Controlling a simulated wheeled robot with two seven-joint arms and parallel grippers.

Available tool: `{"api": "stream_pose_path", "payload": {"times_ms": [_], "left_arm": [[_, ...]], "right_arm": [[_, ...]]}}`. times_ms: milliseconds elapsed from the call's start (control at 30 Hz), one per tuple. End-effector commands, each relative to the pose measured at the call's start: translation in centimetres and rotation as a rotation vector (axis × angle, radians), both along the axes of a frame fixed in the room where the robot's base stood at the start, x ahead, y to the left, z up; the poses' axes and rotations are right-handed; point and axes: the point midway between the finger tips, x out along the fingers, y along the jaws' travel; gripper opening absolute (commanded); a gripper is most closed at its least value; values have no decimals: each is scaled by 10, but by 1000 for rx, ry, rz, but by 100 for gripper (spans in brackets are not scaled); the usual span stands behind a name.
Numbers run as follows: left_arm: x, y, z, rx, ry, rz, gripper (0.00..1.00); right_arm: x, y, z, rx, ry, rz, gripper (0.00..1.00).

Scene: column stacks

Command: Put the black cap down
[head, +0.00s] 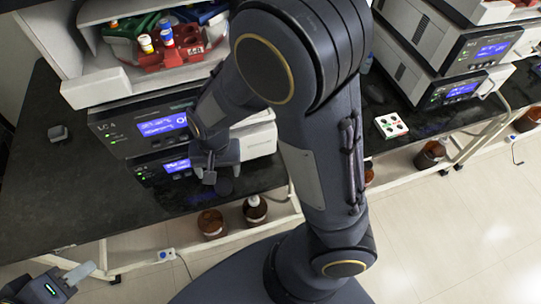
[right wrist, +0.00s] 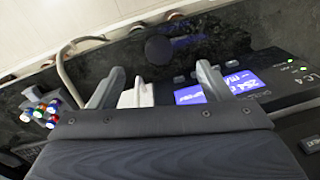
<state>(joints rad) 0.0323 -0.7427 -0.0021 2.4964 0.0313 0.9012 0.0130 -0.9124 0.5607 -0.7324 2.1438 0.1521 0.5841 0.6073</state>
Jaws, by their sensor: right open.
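The black cap shows as a dark round disc (head: 224,187) on the black bench top near its front edge, below the LC 4 instrument. In the right wrist view the cap (right wrist: 158,50) lies past my fingertips, apart from them. My right gripper (head: 211,172) is just above the bench beside the cap, partly hidden by my arm. The right wrist view shows its two fingers (right wrist: 161,82) spread, with no object held between them. My left gripper (head: 72,280) is at the bottom left corner, far from the cap; its jaws are only partly visible.
The LC 4 instrument (head: 115,128) stands close behind my right gripper. A small grey block (head: 57,133) sits on the bench at left. A white tray with coloured dots (head: 391,126) is at right. Brown bottles (head: 211,223) stand below the bench edge. The left bench is mostly clear.

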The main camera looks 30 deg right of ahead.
Motion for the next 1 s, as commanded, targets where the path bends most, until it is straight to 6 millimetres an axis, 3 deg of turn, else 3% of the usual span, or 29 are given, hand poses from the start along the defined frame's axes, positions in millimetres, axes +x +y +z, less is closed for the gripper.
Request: {"api": "stream_pose_path", "payload": {"times_ms": [233, 400, 500, 700, 1000], "left_arm": [[0, 0, 0, 0, 0, 0, 36], [0, 0, 0, 0, 0, 0, 36], [0, 0, 0, 0, 0, 0, 36], [0, 0, 0, 0, 0, 0, 36], [0, 0, 0, 0, 0, 0, 36]], "right_arm": [[-42, -29, 72, 323, -82, 98, 72], [-77, -60, 118, 371, -273, 197, 72], [-99, -75, 133, 323, -376, 245, 72], [-126, -92, 144, 197, -488, 301, 72], [-132, -95, 145, 161, -505, 315, 72]]}}
